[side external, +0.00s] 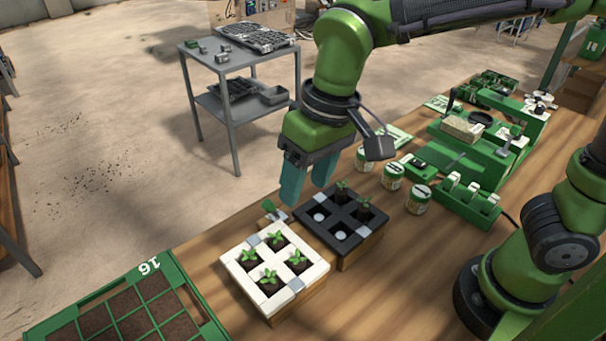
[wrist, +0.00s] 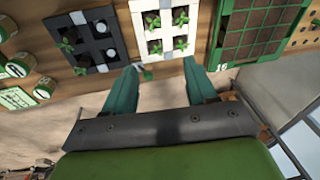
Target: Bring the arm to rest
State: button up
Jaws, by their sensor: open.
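My gripper (side external: 306,184) is green with teal fingers and hangs above the table's far edge, behind the black tray. Its fingers are apart with nothing between them; they also show in the wrist view (wrist: 163,88). A white tray (side external: 233,262) holds a seedling in each of its four cells. The black tray (side external: 336,240) beside it has seedlings in two cells and pale round spots in the others. In the wrist view the white tray (wrist: 192,38) lies just beyond the fingertips and the black tray (wrist: 84,17) to its left.
A green crate numbered 16 (side external: 172,270) with soil cells stands at the front left. Several small labelled jars (side external: 393,176) and a green rack (side external: 466,204) stand to the right. A small green-handled tool (side external: 270,207) is by the white tray. A grey cart (side external: 222,64) stands behind on open floor.

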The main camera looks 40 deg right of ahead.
jog(key=s+d+m+t, duration=0.2)
jog(key=d+t, duration=0.1)
jog(key=d, duration=0.6)
jog(key=s+d+r+m+t, duration=0.1)
jog(key=s+d+m+t, duration=0.1)
jog(key=d, duration=0.8)
jog(key=shift+s+r+m+t, duration=0.3)
jog(key=shift+s+m+t, duration=0.1)
jog(key=shift+s, duration=0.15)
jog(key=shift+c, duration=0.3)
